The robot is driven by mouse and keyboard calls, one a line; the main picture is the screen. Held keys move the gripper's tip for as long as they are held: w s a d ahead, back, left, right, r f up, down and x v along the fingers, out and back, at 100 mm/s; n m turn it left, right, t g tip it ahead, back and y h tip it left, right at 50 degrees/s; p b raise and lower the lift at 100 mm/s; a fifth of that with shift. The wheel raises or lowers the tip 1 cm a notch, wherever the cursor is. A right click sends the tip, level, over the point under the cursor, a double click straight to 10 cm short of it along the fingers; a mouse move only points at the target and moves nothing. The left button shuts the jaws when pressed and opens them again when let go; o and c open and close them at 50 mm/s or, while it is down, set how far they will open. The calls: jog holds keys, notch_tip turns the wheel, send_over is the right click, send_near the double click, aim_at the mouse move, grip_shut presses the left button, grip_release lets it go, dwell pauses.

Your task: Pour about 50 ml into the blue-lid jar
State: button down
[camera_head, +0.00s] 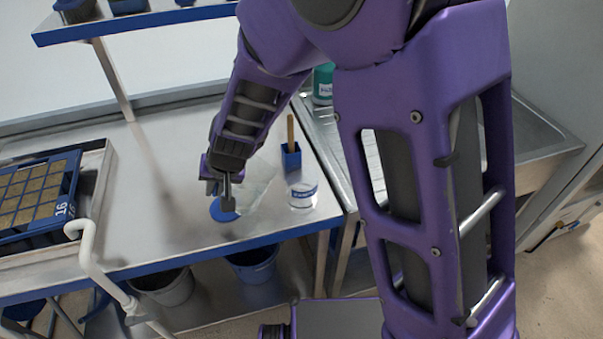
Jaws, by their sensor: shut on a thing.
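My gripper (226,199) points down over the front part of the steel bench, shut on a clear, see-through vessel (256,183). The vessel shows faintly just right of the fingers and looks tilted; its contents and the exact grip cannot be made out. A flat round blue piece (222,211), perhaps a lid, shows at the fingertips; I cannot tell whether it lies on the bench. A small clear jar (303,195) with a white and blue label stands upright to the right of the vessel, apart from my gripper. No blue lid can be made out on it.
A blue holder (291,156) with a wooden-handled tool stands behind the jar. A seed tray (38,195) is at the left, with a white bent pipe (88,250) in front. A teal-labelled bottle (323,84) and a sink (530,130) are at the right. A shelf (140,20) hangs above.

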jog(key=shift+s+a+h, duration=0.25)
jog(key=shift+a+h, duration=0.55)
jog(key=shift+h, duration=0.1)
jog(key=shift+a+t, duration=0.2)
jog(key=shift+t, duration=0.1)
jog(key=shift+s+a+f+n+h, duration=0.1)
jog(key=shift+a+n+h, duration=0.1)
jog(key=shift+h, duration=0.35)
jog(key=shift+a+f+n+h, duration=0.1)
jog(key=shift+a+n+h, duration=0.1)
jog(key=shift+h, duration=0.35)
jog(key=shift+r+t, duration=0.1)
jog(key=shift+t, duration=0.2)
jog(key=shift+s+d, duration=0.1)
jog(key=shift+d, duration=0.05)
